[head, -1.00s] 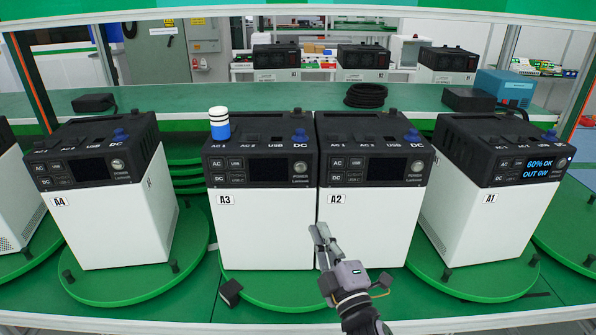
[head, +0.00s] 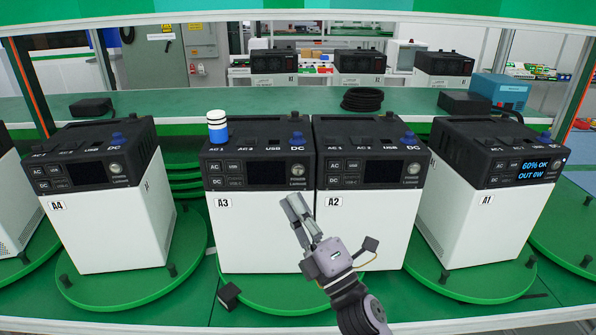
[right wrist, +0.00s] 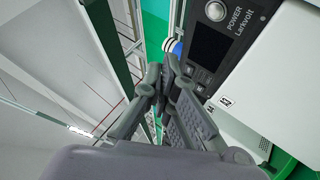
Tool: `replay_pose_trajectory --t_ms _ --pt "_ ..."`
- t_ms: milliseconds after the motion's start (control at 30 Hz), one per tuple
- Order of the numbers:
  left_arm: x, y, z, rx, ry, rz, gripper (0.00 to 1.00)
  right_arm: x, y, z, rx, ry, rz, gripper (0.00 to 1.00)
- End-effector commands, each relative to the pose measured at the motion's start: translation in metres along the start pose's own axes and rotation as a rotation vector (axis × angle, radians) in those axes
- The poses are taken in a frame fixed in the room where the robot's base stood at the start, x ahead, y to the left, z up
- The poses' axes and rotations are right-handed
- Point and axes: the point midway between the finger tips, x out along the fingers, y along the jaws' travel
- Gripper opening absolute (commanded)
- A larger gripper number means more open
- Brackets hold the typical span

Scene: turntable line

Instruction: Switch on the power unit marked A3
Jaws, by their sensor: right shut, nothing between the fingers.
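The power unit marked A3 (head: 262,235) has a white body and a black top and front panel, and stands left of centre in the head view. Its screen (head: 264,170) is dark. Its round power button (head: 297,170) is at the panel's right end. My right gripper (head: 294,205) is shut and empty, in front of the unit's white face near its right edge, below the button. In the right wrist view, the fingers (right wrist: 163,80) are closed together, and a power button (right wrist: 215,11) shows beyond them at upper right. My left gripper is out of view.
Unit A2 (head: 365,225) stands close on the right, its screen dark. Unit A4 (head: 110,225) has a dark screen; unit A1 (head: 490,215) shows "60% OK, OUT 0W". A blue and white striped cylinder (head: 217,127) stands on A3's top left. A small black block (head: 229,296) lies in front.

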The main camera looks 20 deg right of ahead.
Motion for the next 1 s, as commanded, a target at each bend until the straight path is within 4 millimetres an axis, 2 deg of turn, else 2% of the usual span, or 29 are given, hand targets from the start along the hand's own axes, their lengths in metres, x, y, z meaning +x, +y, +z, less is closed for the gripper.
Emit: replay_pose_trajectory --t_ms 300,500,1000 --pt "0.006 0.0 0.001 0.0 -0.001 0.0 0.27 0.032 -0.024 0.024 -0.001 -0.001 0.0 0.0" --pt "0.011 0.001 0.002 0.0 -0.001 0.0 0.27 0.045 -0.034 0.034 0.0 0.0 0.0 0.0" --pt "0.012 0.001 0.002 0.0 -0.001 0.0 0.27 0.052 -0.038 0.038 0.001 -0.001 -0.001 0.0"
